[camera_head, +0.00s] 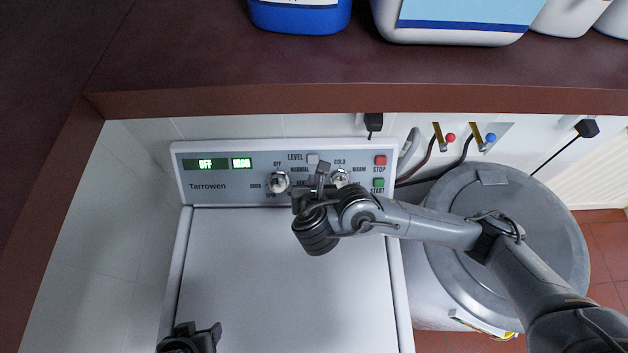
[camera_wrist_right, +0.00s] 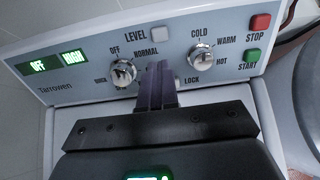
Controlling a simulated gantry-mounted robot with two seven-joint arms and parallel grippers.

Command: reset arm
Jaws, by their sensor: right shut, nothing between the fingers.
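My right gripper (camera_head: 321,172) is in front of the washing machine's control panel (camera_head: 225,170), between its two round knobs. In the right wrist view its fingers (camera_wrist_right: 158,84) are together with nothing between them. The left knob (camera_wrist_right: 123,72) and the right knob (camera_wrist_right: 201,57) stand on either side of the fingers, apart from them in that view. My left gripper (camera_head: 190,338) is partly cut off at the lower left of the head view, over the machine's white top; I cannot tell whether it is open.
The panel displays (camera_wrist_right: 56,62) read OFF and HIGH. A red STOP button (camera_wrist_right: 260,22) and a green START button (camera_wrist_right: 252,55) are at the right. A dark shelf (camera_head: 300,75) with bottles (camera_head: 300,15) runs behind. A round grey lid (camera_head: 545,215) lies under my right arm. The lid of the machine (camera_head: 280,290) is clear.

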